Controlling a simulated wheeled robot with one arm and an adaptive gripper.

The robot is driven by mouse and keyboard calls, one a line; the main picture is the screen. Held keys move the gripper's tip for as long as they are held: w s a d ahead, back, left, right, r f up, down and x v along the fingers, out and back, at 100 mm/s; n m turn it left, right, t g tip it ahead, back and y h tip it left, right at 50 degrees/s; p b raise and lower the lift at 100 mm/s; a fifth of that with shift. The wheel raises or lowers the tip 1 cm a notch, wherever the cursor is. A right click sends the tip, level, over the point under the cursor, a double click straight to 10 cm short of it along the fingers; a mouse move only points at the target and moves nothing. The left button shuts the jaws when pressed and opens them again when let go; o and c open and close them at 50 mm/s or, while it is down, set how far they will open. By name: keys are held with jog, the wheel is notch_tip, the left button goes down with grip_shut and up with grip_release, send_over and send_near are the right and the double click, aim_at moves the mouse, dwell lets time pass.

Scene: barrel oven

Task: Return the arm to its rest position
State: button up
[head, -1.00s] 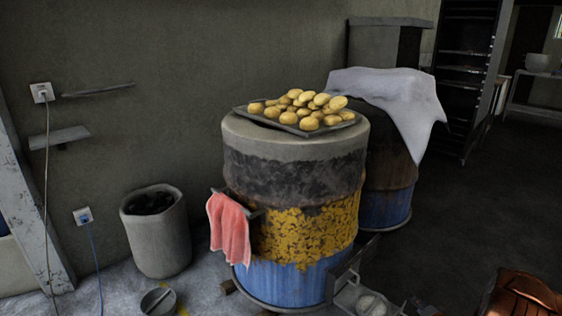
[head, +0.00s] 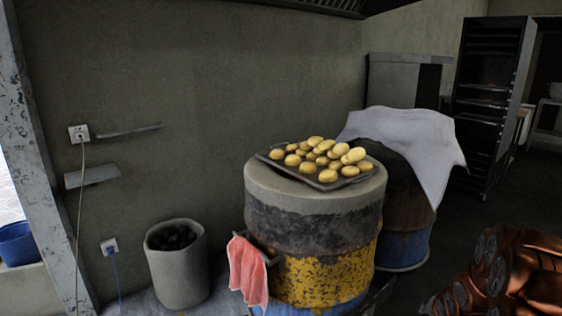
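My arm (head: 505,275), copper-brown with grey joint caps, shows at the lower right corner of the head view. It is folded low, in front of the dark floor and apart from the barrels. My gripper cannot be made out, so I cannot see whether it holds anything. The barrel oven (head: 318,235) stands in the middle, with a grey top and worn yellow and blue paint. A dark tray (head: 272,160) of several golden buns (head: 327,176) rests on its top.
A pink towel (head: 247,270) hangs on the barrel's front. A second barrel (head: 402,240) under a white cloth (head: 410,140) stands behind. A bin of dark lumps (head: 178,275) is at the left. A tall rack (head: 488,100) stands at the back right. Floor between the rack and my arm looks clear.

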jog(key=s+a+r+n+g+p, duration=0.1)
jog(key=s+a+r+p, duration=0.35)
jog(key=r, duration=0.45)
jog(key=s+a+r+n+g+p, duration=0.2)
jog(key=s+a+r+p, duration=0.1)
jog(key=s+a+r, duration=0.4)
jog(key=s+a+r+n+g+p, duration=0.1)
jog(key=s+a+r+p, duration=0.3)
jog(key=r, duration=0.6)
jog(key=s+a+r+n+g+p, duration=0.1)
jog(key=s+a+r+p, duration=0.2)
jog(key=s, duration=0.5)
jog(key=s+a+r+n+g+y+p, duration=0.1)
jog(key=s+a+r+g+p, duration=0.1)
jog(key=s+a+r, duration=0.3)
jog(key=s+a+r+n+g+y+p, duration=0.1)
jog(key=s+a+r+p, duration=0.3)
jog(key=s+r, duration=0.4)
jog(key=s+n+p, duration=0.1)
jog(key=s, duration=0.3)
jog(key=shift+r+g, duration=0.3)
jog(key=shift+r, duration=0.05)
jog(key=shift+d, duration=0.2)
